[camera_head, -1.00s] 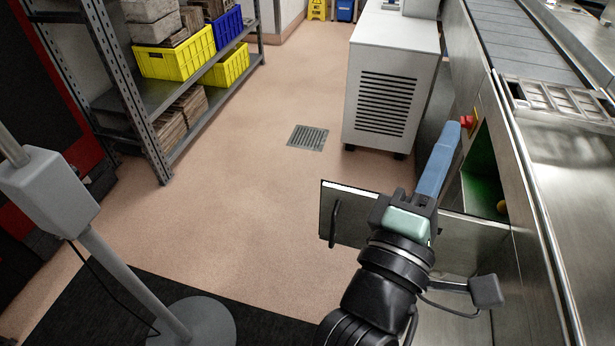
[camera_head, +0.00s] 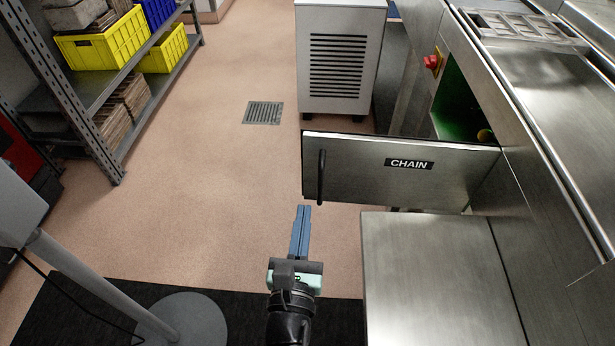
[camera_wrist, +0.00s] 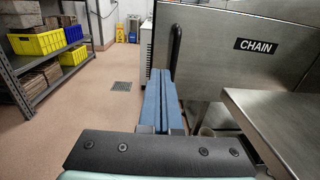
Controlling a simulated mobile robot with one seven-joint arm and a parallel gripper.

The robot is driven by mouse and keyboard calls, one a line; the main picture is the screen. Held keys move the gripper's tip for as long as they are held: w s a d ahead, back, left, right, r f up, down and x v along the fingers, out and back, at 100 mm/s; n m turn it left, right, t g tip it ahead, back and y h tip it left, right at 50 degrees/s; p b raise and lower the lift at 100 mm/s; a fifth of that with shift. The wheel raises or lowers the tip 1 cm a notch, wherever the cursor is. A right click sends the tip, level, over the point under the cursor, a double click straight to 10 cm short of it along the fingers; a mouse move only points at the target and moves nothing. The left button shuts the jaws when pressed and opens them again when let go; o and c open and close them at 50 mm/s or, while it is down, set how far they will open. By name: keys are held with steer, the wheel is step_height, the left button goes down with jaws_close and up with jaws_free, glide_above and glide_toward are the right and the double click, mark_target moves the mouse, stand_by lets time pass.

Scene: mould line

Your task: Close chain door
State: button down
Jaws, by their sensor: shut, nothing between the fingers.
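The chain door (camera_head: 375,172) is a steel panel with a black CHAIN label. It stands swung out from the machine, hinged at its right side, with the green-lit opening (camera_head: 455,100) behind it. A black upright handle (camera_head: 321,177) sits near its free left edge. My gripper (camera_head: 304,208) is shut and empty, its blue fingers pointing forward just below and left of the handle, on the labelled side of the door. In the wrist view the door (camera_wrist: 240,50) fills the upper right, and its handle (camera_wrist: 175,47) rises just beyond my fingertips (camera_wrist: 160,72). I cannot tell whether they touch the door.
A steel surface (camera_head: 430,275) lies right of my gripper, below the door. A grey vented cabinet (camera_head: 341,60) stands behind the door. A shelf with yellow crates (camera_head: 100,42) is at the left. The floor (camera_head: 190,190) between is clear. A red button (camera_head: 432,62) is on the machine.

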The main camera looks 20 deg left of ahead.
mark_target(310, 169)
steer(key=w, duration=0.3)
steer(key=w+a, duration=0.1)
steer(key=w, duration=0.4)
steer(key=shift+w+a, duration=0.15)
steer(key=shift+w, duration=0.15)
steer(key=shift+w+b, duration=0.1)
steer(key=shift+b, duration=0.4)
